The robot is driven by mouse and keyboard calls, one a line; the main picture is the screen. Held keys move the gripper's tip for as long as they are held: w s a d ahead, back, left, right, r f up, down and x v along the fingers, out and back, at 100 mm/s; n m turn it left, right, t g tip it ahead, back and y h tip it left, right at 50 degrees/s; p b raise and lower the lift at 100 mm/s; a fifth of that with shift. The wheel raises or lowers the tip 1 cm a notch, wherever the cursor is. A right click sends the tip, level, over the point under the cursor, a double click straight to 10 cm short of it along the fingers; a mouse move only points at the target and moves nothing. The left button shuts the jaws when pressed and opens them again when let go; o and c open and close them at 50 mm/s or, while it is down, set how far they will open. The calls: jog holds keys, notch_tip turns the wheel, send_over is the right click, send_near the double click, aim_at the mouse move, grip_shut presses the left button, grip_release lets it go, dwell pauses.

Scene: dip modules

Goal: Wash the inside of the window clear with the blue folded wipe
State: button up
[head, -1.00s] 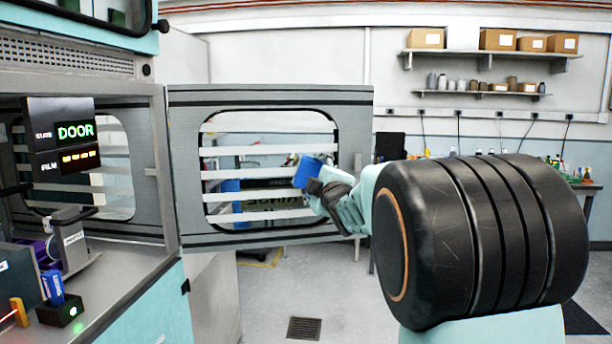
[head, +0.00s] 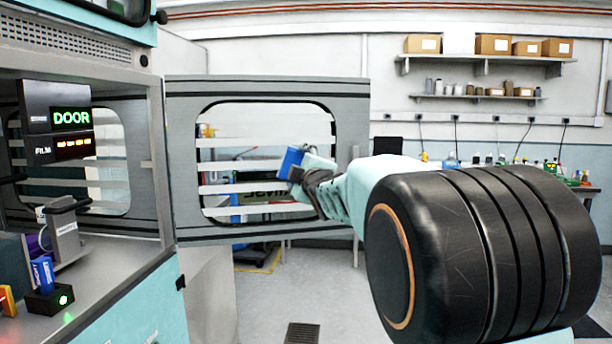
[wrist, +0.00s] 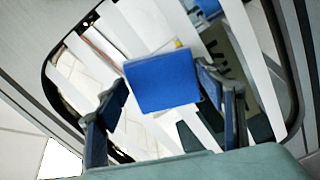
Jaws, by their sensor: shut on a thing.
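The window (head: 240,188) is set in a grey door panel (head: 190,236) that stands open. Several pale horizontal bands cross its pane, with clear strips between them; the wrist view also shows pale bands (wrist: 255,65). My gripper (head: 303,174) is shut on the blue folded wipe (head: 289,163) at the right half of the pane. In the wrist view the wipe (wrist: 163,82) sits between my two dark fingers and covers part of the pane. I cannot tell whether it touches the pane.
A cabinet with a dark display (head: 70,118) reading DOOR and FILM stands at the left. A small dark box (head: 50,299) with a green light sits on its ledge. A workbench and shelves (head: 487,58) line the back wall. A floor grate (head: 302,333) lies below.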

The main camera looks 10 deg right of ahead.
jog(key=shift+a, duration=0.25)
jog(key=shift+s+d+b, duration=0.2)
jog(key=shift+s+b, duration=1.6)
jog(key=shift+s, duration=1.05)
jog(key=s+b, duration=0.1)
jog(key=s, duration=0.2)
jog(key=shift+f, duration=0.1)
